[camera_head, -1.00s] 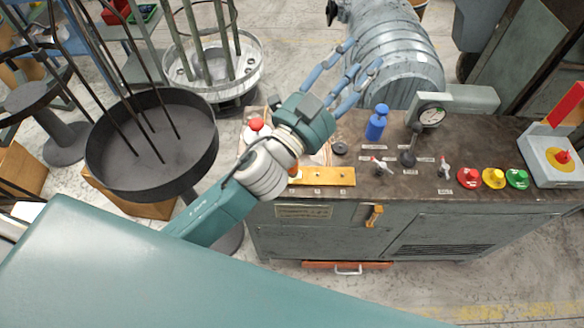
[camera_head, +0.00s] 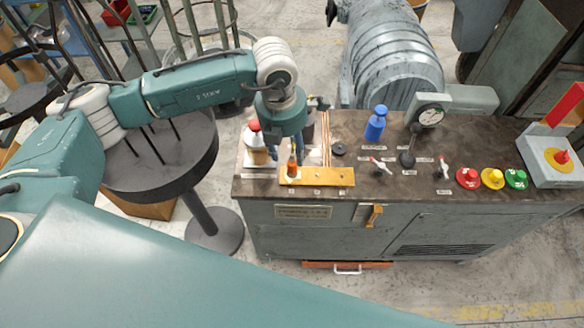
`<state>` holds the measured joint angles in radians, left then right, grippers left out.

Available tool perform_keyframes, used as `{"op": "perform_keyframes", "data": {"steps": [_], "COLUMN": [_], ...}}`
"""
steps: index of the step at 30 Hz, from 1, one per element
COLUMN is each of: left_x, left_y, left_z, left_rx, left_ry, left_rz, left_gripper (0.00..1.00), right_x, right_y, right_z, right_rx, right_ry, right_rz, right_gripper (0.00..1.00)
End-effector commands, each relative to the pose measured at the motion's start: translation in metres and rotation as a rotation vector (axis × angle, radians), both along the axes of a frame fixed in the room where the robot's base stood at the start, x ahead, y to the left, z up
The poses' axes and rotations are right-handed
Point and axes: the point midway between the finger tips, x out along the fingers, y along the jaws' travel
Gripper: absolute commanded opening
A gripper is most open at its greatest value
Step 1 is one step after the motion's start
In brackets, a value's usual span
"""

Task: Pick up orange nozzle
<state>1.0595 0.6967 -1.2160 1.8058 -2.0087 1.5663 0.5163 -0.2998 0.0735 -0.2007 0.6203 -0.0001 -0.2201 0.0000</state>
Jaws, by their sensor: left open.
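The orange nozzle (camera_head: 292,164) stands upright at the left end of a yellow plate (camera_head: 325,178) on the machine's dark worktop. My left gripper (camera_head: 285,143) points down just behind and above the nozzle. Its wrist hides much of the fingers, so their exact distance from the nozzle is hard to tell. It is open and holds nothing that I can see. My right gripper is not in view.
A blue bottle (camera_head: 376,123), a black lever (camera_head: 409,148) and a gauge (camera_head: 431,115) stand to the right. Coloured buttons (camera_head: 493,179) line the front right.

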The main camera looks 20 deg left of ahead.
Motion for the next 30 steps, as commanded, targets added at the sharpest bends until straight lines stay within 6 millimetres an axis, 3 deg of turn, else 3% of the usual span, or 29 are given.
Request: {"op": "perform_keyframes", "data": {"steps": [4,13,21,29,30], "left_x": [0.001,0.003,0.008,0.008,0.009], "left_y": [-0.003,-0.004,-0.006,-0.006,-0.006], "left_z": [-0.023,-0.049,-0.086,-0.091,-0.091], "left_rx": [-0.002,-0.003,-0.007,-0.006,-0.006], "left_ry": [0.006,0.006,0.004,0.002,0.002], "left_rz": [-0.002,-0.002,-0.004,-0.005,-0.005], "left_gripper": [0.45,0.45,0.45,0.45,0.39], "right_x": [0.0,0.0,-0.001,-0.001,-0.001], "right_y": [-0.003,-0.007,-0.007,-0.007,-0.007], "right_z": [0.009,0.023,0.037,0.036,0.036], "right_rx": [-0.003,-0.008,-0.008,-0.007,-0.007], "right_ry": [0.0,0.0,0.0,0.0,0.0], "right_rz": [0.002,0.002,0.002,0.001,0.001], "right_gripper": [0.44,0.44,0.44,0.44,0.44]}}
